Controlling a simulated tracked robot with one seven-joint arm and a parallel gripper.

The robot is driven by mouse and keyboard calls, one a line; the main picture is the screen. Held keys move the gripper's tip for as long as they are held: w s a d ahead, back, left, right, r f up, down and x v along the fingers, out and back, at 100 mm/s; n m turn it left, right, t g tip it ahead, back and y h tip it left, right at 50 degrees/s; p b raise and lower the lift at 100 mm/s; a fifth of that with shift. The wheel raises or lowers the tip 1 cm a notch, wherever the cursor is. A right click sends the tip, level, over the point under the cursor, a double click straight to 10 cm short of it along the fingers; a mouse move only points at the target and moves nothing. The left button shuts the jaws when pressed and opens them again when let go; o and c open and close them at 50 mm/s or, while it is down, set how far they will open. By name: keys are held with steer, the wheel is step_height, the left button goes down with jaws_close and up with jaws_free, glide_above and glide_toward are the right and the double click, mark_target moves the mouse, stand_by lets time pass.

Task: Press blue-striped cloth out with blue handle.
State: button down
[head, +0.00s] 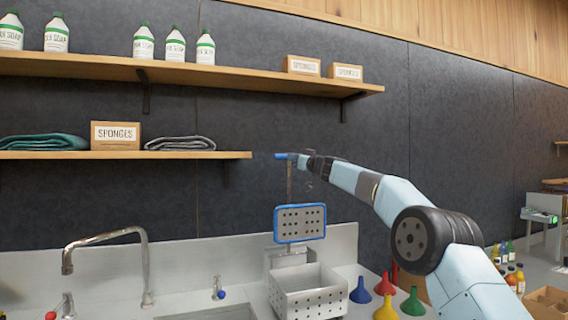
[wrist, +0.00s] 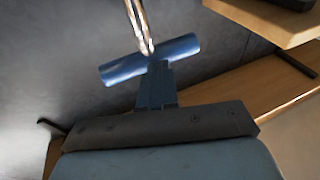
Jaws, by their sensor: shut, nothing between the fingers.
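The blue handle (head: 281,156) sits at the top of an upright thin lever above the press; it also shows as a blue bar across the wrist view (wrist: 125,68). My gripper (head: 300,160) is shut and empty, right at the handle, with its fingertips (wrist: 155,68) against or just short of the bar; I cannot tell if they touch. The blue-framed perforated press plate (head: 300,222) is raised and tilted up above a white perforated basket (head: 310,301). I see no blue-striped cloth; the bottom of the basket is hidden.
A sink tap (head: 145,262) stands left of the basket. Coloured funnels (head: 361,291) stand to its right. A lower shelf (head: 120,155) with folded cloths and a sponge box ends left of my gripper; a longer shelf (head: 230,80) hangs above.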

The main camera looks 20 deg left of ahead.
steer(key=s+d, duration=0.6)
steer(key=s, duration=0.1)
steer(key=shift+s+d, duration=0.2)
steer(key=shift+d, duration=0.15)
